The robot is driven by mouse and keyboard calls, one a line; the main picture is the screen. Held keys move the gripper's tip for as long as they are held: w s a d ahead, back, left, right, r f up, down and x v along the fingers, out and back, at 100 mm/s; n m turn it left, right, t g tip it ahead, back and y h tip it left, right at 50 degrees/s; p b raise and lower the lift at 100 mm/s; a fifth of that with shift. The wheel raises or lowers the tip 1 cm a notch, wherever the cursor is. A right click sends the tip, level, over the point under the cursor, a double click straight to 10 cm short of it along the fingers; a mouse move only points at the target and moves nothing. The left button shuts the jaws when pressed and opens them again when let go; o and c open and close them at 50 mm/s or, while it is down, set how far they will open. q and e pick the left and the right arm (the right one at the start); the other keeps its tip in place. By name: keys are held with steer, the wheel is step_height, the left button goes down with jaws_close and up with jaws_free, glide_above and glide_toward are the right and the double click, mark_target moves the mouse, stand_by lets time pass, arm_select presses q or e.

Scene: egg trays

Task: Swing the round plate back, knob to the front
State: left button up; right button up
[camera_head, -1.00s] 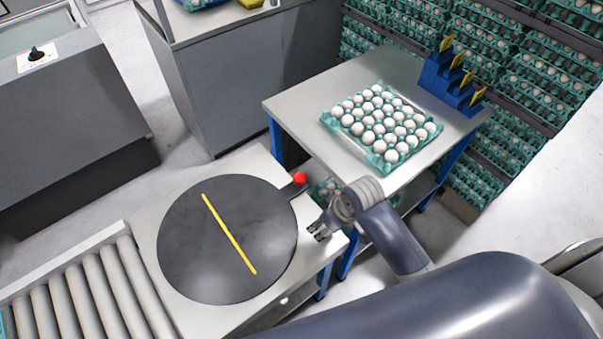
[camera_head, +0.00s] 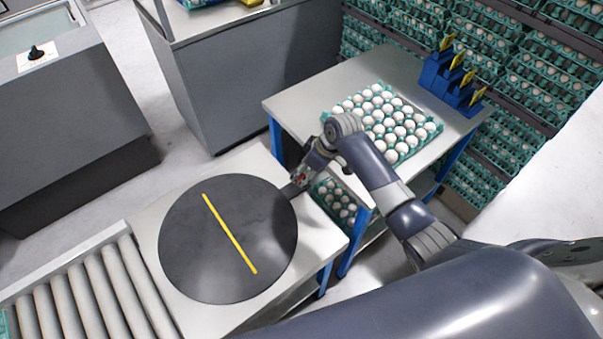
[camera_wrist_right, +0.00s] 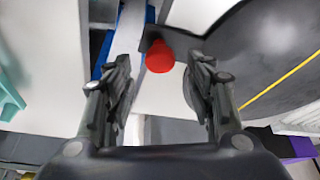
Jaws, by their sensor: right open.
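The round dark plate (camera_head: 200,255) with a yellow stripe (camera_head: 231,234) lies on the pale table at the end of the rollers. Its handle points to the upper right in the head view. The red knob (camera_wrist_right: 160,56) on the handle shows in the right wrist view, between and slightly beyond my open fingers. My right gripper (camera_head: 299,178) is at the knob and mostly hides it in the head view. In the right wrist view the two fingertips (camera_wrist_right: 160,62) stand on either side of the knob, with gaps. My left gripper is not in view.
A tray of white eggs (camera_head: 432,128) and a blue stepped stand (camera_head: 447,85) are on the table at the upper right. More eggs (camera_head: 338,202) sit on a lower shelf close to my right gripper. Rollers (camera_head: 85,300) lie left of the plate.

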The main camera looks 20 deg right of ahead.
steer(key=shift+x, duration=1.8)
jaws_close()
